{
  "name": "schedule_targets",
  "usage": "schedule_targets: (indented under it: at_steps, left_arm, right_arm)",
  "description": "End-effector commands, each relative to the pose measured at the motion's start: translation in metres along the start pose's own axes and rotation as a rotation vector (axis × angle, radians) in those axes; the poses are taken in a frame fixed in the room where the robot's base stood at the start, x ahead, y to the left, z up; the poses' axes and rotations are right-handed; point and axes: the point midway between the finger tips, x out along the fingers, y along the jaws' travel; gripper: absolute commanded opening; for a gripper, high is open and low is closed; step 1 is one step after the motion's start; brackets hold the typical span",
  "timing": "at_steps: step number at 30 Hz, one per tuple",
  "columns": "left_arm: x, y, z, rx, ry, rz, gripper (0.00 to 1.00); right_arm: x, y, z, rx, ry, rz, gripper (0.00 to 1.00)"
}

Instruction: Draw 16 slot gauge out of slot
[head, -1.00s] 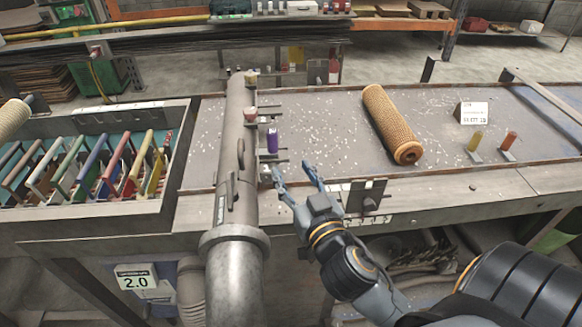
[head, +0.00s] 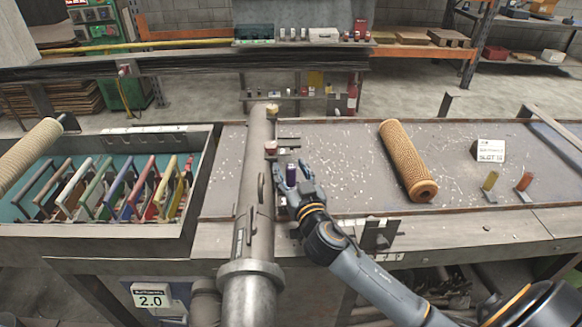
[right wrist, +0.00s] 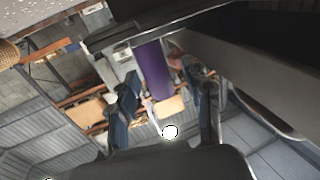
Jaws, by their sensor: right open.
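A gauge with a purple handle (head: 291,174) stands beside the grey pipe, its lower part hidden behind my gripper. No number can be read on it. My right gripper (head: 295,183) is at the handle with its fingers apart. In the right wrist view, the purple handle (right wrist: 152,70) shows between and beyond the two open fingers of my right gripper (right wrist: 167,95); contact cannot be made out. A white sign (head: 490,151) at the right of the bench appears to read "SLOT 16". My left gripper is out of view.
The grey pipe (head: 256,190) runs along the left of the purple handle. A tan mesh tube (head: 408,160) lies on the bench to the right. A tray (head: 30,232) with several coloured frames is at the left.

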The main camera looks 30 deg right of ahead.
Motion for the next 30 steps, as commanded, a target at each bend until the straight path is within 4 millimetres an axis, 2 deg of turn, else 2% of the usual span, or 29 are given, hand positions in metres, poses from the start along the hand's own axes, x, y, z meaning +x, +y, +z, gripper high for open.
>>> schedule_targets:
  at_steps: [9, 16, 30]
  left_arm:
    - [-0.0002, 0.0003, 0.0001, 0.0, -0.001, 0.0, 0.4]
    - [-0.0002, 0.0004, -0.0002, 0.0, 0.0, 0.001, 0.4]
    - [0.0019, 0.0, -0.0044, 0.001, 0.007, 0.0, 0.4]
  right_arm:
    - [0.0015, 0.0001, 0.0005, -0.001, 0.0, 0.0, 0.48]
    - [0.0014, 0.0001, 0.0004, -0.001, 0.0, 0.0, 0.01]
    - [0.01, 0.0045, 0.0011, 0.0, -0.001, -0.002, 0.0]
